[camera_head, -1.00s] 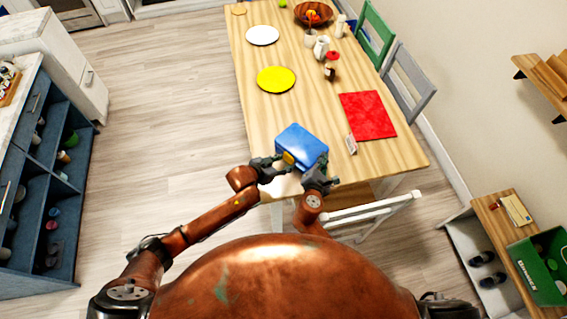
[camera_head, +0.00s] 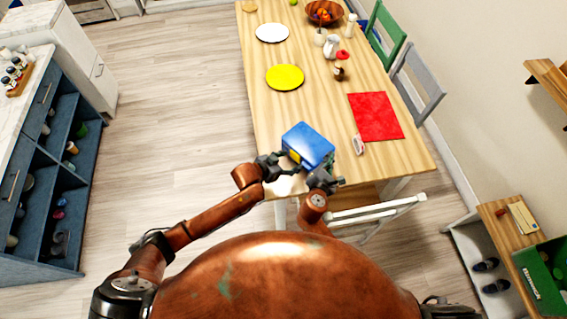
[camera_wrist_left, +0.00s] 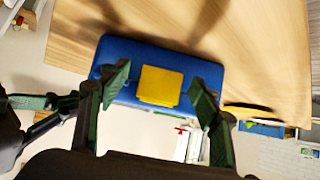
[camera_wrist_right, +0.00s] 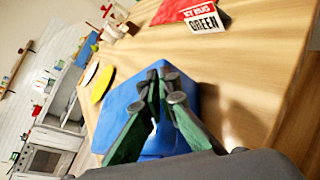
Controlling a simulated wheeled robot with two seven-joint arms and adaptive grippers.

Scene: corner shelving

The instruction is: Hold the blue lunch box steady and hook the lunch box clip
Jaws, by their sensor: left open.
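The blue lunch box (camera_head: 309,143) sits near the front left edge of the table, its yellow clip (camera_head: 294,156) on the side facing me. The clip also shows flat against the box in the left wrist view (camera_wrist_left: 160,86). My left gripper (camera_head: 281,165) is open at the box's near left side; in its wrist view its fingers stand either side of the clip, apart from it. My right gripper (camera_head: 324,178) is at the near right of the box. In the right wrist view its fingertips (camera_wrist_right: 160,84) come together over the blue box (camera_wrist_right: 165,143); contact is unclear.
The wooden table (camera_head: 290,110) holds a yellow plate (camera_head: 285,77), a white plate (camera_head: 272,33), a red mat (camera_head: 376,116) and a small card (camera_head: 359,145) right of the box. A white chair (camera_head: 375,210) stands at the near edge. Table space left of the red mat is clear.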

